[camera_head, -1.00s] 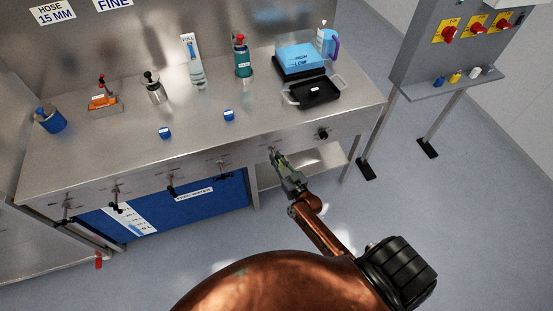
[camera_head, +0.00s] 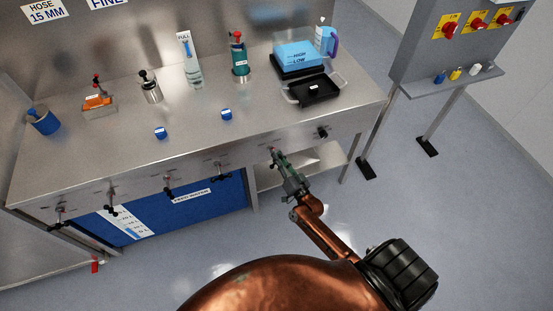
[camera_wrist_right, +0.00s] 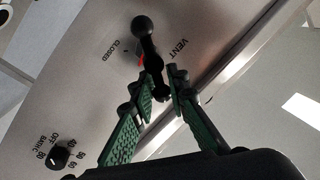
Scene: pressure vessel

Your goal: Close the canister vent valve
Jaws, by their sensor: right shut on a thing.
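The vent valve handle is a black bar with ball ends (camera_wrist_right: 148,45), on the steel front panel in the right wrist view. The word VENT is printed beside it and CLOSED on its other side. A small red mark shows behind the bar, partly hidden. My right gripper (camera_wrist_right: 161,88), with green ribbed fingers, is shut on the lower part of this handle. In the head view the right gripper (camera_head: 277,157) is at the bench's front panel, where its fingertips cover most of the handle. My left gripper is in neither view.
A black dial (camera_wrist_right: 57,157) sits near the vent valve. The floor in front is clear.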

